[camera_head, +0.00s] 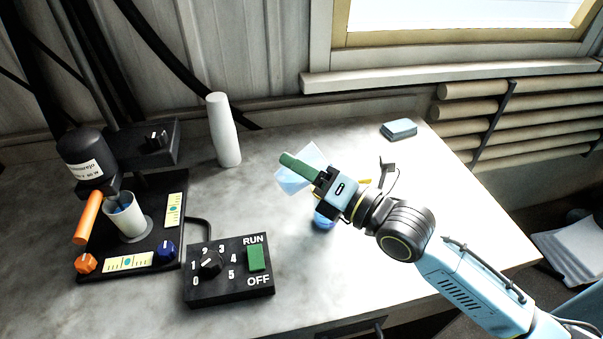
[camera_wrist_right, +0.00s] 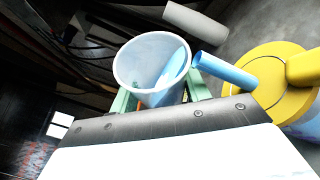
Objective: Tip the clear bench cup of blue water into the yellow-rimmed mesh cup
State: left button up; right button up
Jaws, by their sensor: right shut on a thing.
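The clear bench cup (camera_head: 291,181) is tilted in the jaws of my right gripper (camera_head: 306,171), above the bench. In the right wrist view the translucent cup (camera_wrist_right: 143,62) shows its open mouth, with blue water along one inner side. Green jaw parts flank it. The yellow-rimmed cup (camera_wrist_right: 262,76) is at the right of the wrist view, beside the held cup, with a yellow handle and a blue lower part. In the head view my right gripper hides most of it; only yellow bits and a blue part (camera_head: 325,222) show. My left gripper is out of view.
A disperser stand (camera_head: 180,190) with a light cup (camera_head: 124,218) is at the left. A black RUN/OFF control box (camera_head: 229,284) is at front centre. A white cylinder (camera_head: 224,130) stands behind. A blue pad (camera_head: 399,129) lies at the back right.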

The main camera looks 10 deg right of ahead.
aim_at(322, 161)
jog(key=shift+d+r+m+t, duration=0.1)
jog(key=shift+r+m+t, duration=0.4)
jog(key=shift+m, duration=0.7)
jog(key=shift+w+d+r+m+t+y, duration=0.15)
jog(key=shift+r+m+t+y, duration=0.25)
jog(key=shift+m, duration=0.4)
jog(key=shift+d+r+m+t, duration=0.1)
jog(key=shift+r+m+t, duration=0.15)
jog(key=shift+m, duration=0.25)
jog(key=shift+d+r+m+t+h, duration=0.2)
jog(key=shift+m+t, duration=0.15)
jog(key=shift+m, duration=0.2)
jog(key=shift+d+r+m+t+h, duration=0.15)
jog(key=shift+m+t, duration=0.15)
jog(key=shift+m, duration=0.25)
jog(key=shift+d+r+m+t+p, duration=0.15)
jog(key=shift+r+m+t+p, duration=0.3)
jog(key=shift+m, duration=0.45)
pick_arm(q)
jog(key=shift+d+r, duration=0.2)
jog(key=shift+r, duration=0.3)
pick_arm(e)
jog(key=shift+w, duration=0.1)
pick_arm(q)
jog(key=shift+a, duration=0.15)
pick_arm(e)
jog(key=shift+h, duration=0.25)
